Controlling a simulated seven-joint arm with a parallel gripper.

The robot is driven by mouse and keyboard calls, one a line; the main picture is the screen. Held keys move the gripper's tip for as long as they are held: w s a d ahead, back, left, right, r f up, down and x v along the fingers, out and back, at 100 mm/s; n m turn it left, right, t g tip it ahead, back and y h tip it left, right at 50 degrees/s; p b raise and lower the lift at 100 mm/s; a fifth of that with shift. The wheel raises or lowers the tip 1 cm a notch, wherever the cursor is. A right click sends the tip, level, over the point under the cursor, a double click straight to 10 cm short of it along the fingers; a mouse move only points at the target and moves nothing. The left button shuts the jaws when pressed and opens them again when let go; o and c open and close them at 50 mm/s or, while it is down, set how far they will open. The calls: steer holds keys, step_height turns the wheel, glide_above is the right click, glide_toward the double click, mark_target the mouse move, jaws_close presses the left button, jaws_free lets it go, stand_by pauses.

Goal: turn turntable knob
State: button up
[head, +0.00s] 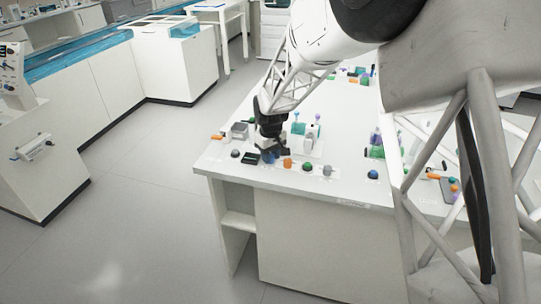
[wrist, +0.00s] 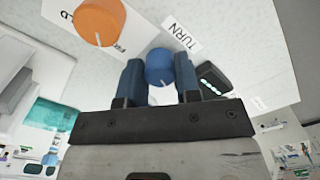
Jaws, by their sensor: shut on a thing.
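The blue knob (wrist: 159,65) with a white pointer line is between the two fingers of my gripper (wrist: 160,80) in the wrist view. A white label reading "TURN" (wrist: 181,34) lies beside it. The fingers are shut on the knob's sides. In the head view my gripper (head: 268,148) points down at the front part of the table, and the blue knob (head: 267,157) shows only partly beneath it.
An orange knob (wrist: 98,21) stands close by on its own plate. A dark box (wrist: 213,79) with pale round buttons is on the other side. In the head view, a green knob (head: 308,167) and grey knob (head: 327,170) stand along the front edge of the white table (head: 350,187).

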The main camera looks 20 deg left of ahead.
steer(key=shift+n, duration=1.1)
steer(key=o, duration=0.6)
steer(key=shift+o, duration=0.2)
steer(key=shift+r, duration=0.15)
steer(key=shift+r, duration=3.8)
steer(key=shift+d, duration=0.1)
